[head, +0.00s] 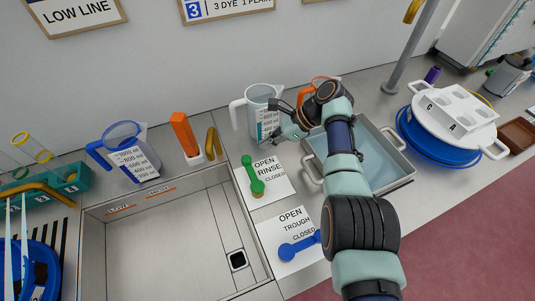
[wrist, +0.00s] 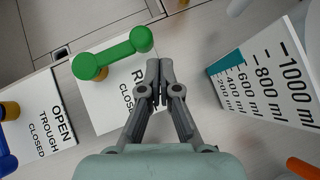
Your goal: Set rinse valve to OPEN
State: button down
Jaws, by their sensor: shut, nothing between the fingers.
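The green rinse valve lever (head: 252,175) sits on a white card (head: 275,186) marked OPEN, RINSE and CLOSED. In the head view its free end points up the picture, beside the word OPEN, away from CLOSED. In the wrist view the lever (wrist: 116,53) slants across the card's upper part over a brass base and hides the OPEN word. My gripper (wrist: 160,68) is shut and empty, to the right of the lever's free end and apart from it. In the head view my gripper (head: 283,122) is above the counter beside the clear jug, partly hidden by the wrist.
A blue trough lever (head: 298,249) on its own card lies nearer the front. A clear measuring jug (head: 261,110) stands close to my gripper. A metal basin of water (head: 400,185) is under my arm. An empty sink (head: 170,240) is at left; an orange block (head: 184,133) stands behind.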

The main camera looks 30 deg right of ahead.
jog(key=v, duration=0.7)
